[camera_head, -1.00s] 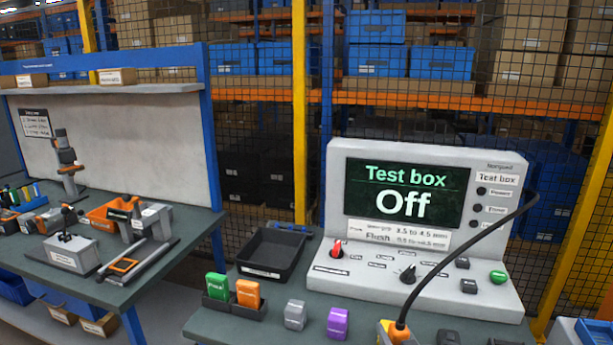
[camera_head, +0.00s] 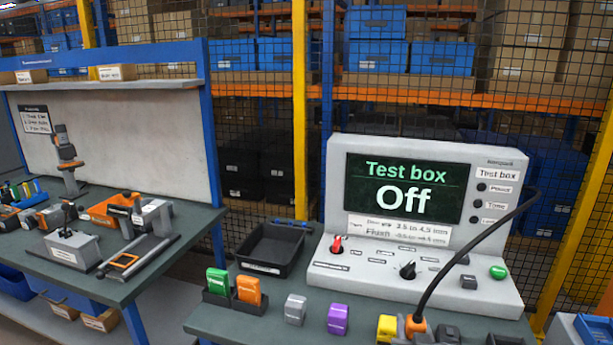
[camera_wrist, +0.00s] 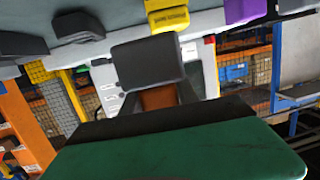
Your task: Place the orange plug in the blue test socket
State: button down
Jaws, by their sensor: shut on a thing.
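The orange plug (camera_head: 415,327) shows at the bottom of the head view, on the end of a black cable (camera_head: 462,255) that arches over from the right side of the test box. My gripper (camera_wrist: 155,88) shows in the wrist view as dark parts around an orange-brown piece, which looks like the plug (camera_wrist: 159,98). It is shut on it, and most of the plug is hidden. I cannot pick out a blue test socket in either view. Several small blocks stand along the bench front: grey (camera_head: 295,310), purple (camera_head: 338,319), yellow (camera_head: 386,328) and dark ones.
The test box (camera_head: 400,275) stands at the back and its screen reads Off. A black tray (camera_head: 262,268) lies to its left. Green (camera_head: 217,281) and orange (camera_head: 249,290) blocks sit in a black holder. Another bench (camera_head: 150,285) with tools stands left.

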jog(key=a+n+y, duration=0.2)
jog(key=a+y, duration=0.1)
jog(key=a, duration=0.5)
jog(key=s+r, duration=0.1)
jog(key=r, duration=0.1)
jog(key=s+r, duration=0.2)
jog(key=shift+s+a+r, duration=0.15)
jog(key=shift+a+r, duration=0.05)
jog(key=shift+r, duration=0.1)
